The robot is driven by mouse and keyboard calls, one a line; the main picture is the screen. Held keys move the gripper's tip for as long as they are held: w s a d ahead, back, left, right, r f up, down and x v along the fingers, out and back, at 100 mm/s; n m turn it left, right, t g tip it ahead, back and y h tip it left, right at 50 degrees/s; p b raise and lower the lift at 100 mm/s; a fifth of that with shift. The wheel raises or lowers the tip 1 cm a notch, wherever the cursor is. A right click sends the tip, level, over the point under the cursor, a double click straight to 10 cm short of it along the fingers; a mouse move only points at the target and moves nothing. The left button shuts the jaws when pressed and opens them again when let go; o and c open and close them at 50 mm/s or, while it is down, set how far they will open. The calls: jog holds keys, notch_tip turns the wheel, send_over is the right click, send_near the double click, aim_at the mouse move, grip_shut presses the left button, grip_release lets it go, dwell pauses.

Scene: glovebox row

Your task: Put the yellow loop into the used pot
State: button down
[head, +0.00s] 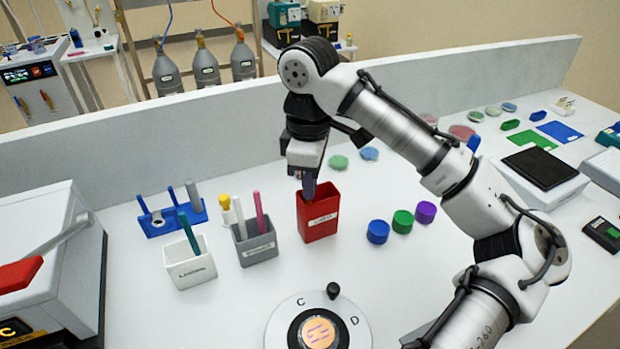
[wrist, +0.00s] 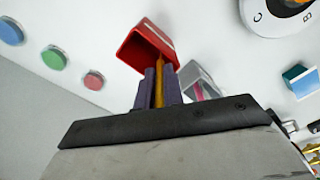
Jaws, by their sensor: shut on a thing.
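My gripper (head: 309,188) is above the red pot (head: 318,222) in the head view, with its fingertips at the pot's mouth. In the wrist view, my gripper (wrist: 155,85) is shut on the yellow loop (wrist: 159,82), a thin yellow stick between the two purple fingers. The loop points into the opening of the red pot (wrist: 136,62). How deep it reaches is hidden. The red pot stands upright and has a white label too small to read for certain. In the head view the loop is hidden by the fingers.
Left of the red pot stand a grey pot (head: 257,248) with a pink stick and a white pot (head: 190,272) with a teal stick. A blue rack (head: 160,222) is behind them. Blue (head: 378,232), green (head: 402,221) and purple (head: 425,212) lids lie right. A round device (head: 284,325) is in front.

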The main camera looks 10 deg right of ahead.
jog(key=c, duration=1.4)
grip_release()
jog(key=shift+c, duration=0.2)
jog(key=shift+r, duration=0.1)
notch_tip(320, 180, up, 7)
jog(key=p, duration=0.8)
jog(key=shift+r+p, duration=0.55)
jog(key=shift+r, duration=0.35)
